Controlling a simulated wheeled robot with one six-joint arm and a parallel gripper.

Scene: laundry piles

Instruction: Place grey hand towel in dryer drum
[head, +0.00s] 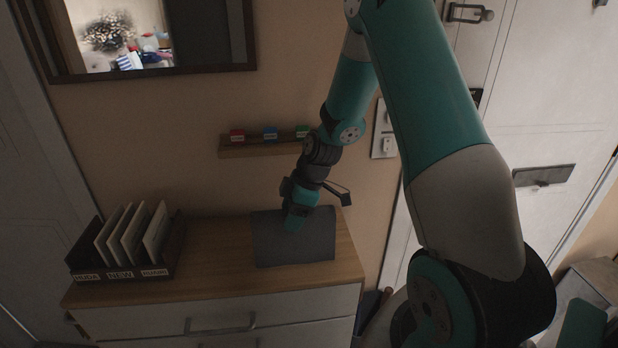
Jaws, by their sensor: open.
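No dryer drum is in view.
A dark file holder (125,273) with several upright folders stands on the dresser (210,262) at left. A small wall shelf (262,146) with red, blue and green items is behind my arm. A framed mirror (155,77) hangs above, and a white door (555,110) is at right.

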